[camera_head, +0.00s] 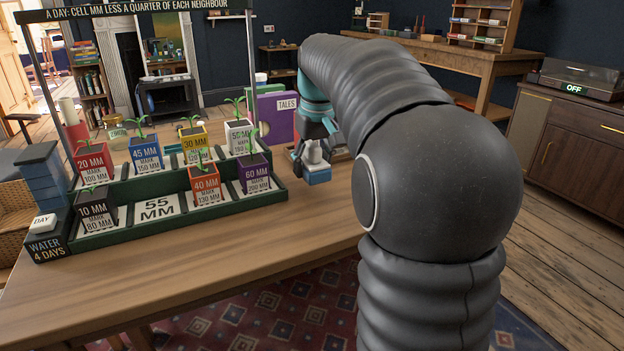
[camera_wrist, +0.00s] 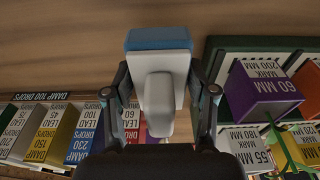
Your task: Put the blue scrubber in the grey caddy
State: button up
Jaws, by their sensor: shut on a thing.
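The blue scrubber (camera_wrist: 158,39) has a blue pad under a pale grey plate and handle. In the head view the scrubber (camera_head: 316,177) is right of the planter rack, with its blue side down. My gripper (camera_head: 313,145) is shut on its pale part. In the wrist view my gripper (camera_wrist: 158,82) has one finger on each side of the scrubber. It is over or close to the wooden tabletop; I cannot tell whether the pad touches it. I cannot make out a grey caddy in either view.
A green rack (camera_head: 180,208) of labelled plant pots fills the table's left. A purple book (camera_head: 279,118) marked TALES stands behind my gripper. Labelled coloured boxes (camera_wrist: 45,130) line the lower left of the wrist view. The table's front strip (camera_head: 230,245) is clear.

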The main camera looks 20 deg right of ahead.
aim_at(315, 146)
jog(key=shift+f+b, duration=0.3)
jog(key=shift+f, duration=1.65)
jog(key=shift+f, duration=0.1)
jog(key=o, duration=1.2)
jog(key=r, duration=0.4)
jog(key=s+r+p, duration=0.1)
jog(key=r, duration=0.3)
jog(key=s+r+p, duration=0.1)
jog(key=r, duration=0.3)
